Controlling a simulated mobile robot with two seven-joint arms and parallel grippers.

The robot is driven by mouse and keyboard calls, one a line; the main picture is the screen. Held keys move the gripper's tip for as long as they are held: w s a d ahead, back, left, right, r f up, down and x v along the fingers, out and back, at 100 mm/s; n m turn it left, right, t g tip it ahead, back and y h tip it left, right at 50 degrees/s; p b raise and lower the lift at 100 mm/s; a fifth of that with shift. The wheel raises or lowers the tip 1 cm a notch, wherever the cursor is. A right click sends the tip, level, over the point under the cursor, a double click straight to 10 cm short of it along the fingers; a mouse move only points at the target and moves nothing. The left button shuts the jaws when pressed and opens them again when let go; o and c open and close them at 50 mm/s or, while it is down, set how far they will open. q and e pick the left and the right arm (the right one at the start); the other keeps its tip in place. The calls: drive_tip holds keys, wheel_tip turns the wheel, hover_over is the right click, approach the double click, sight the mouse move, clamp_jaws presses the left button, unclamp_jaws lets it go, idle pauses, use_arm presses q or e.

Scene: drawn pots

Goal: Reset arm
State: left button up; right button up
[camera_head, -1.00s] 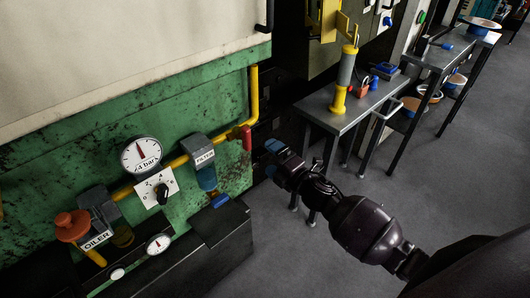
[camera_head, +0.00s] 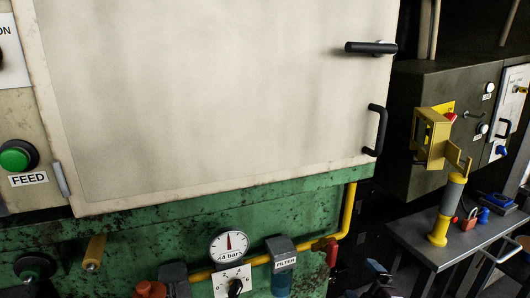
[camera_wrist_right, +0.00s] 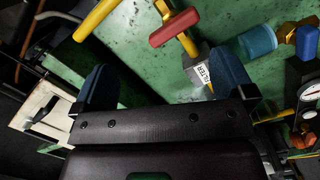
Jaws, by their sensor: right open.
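My right gripper (camera_head: 376,270) shows only in part at the bottom edge of the head view, in front of the dark gap right of the green machine. The rest of that arm is mostly cut off there. In the right wrist view my right gripper (camera_wrist_right: 163,80) has its two blue fingers wide apart, with nothing held between them. A red valve handle (camera_wrist_right: 174,27) on a yellow pipe (camera_wrist_right: 97,32) lies beyond the fingers, apart from them. My left arm is in neither view.
The green machine (camera_head: 130,240) with a white door (camera_head: 210,100) fills the left and middle. A gauge (camera_head: 229,246) and filter (camera_head: 283,262) sit low on its front. A grey table (camera_head: 437,252) with a yellow-grey cylinder (camera_head: 452,205) stands at right.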

drive_tip(key=s+f+m+g+h, duration=0.1)
drive_tip(key=s+f+m+g, duration=0.1)
drive_tip(key=s+f+m, duration=0.3)
drive_tip(key=s+d+f+m+g+h, duration=0.1)
drive_tip(key=s+f+m, duration=0.3)
drive_tip(key=s, duration=0.9)
drive_tip(key=s+d+f+m+g+h, duration=0.1)
drive_tip(key=s+f+m+g+h, duration=0.1)
drive_tip(key=s+f+m, duration=0.3)
drive_tip(key=s+g, duration=0.1)
drive_tip(key=s, duration=0.2)
drive_tip(key=shift+s+d+f+m, duration=0.25)
drive_tip(key=shift+s+f+m, duration=0.05)
drive_tip(key=shift+s+f, duration=0.1)
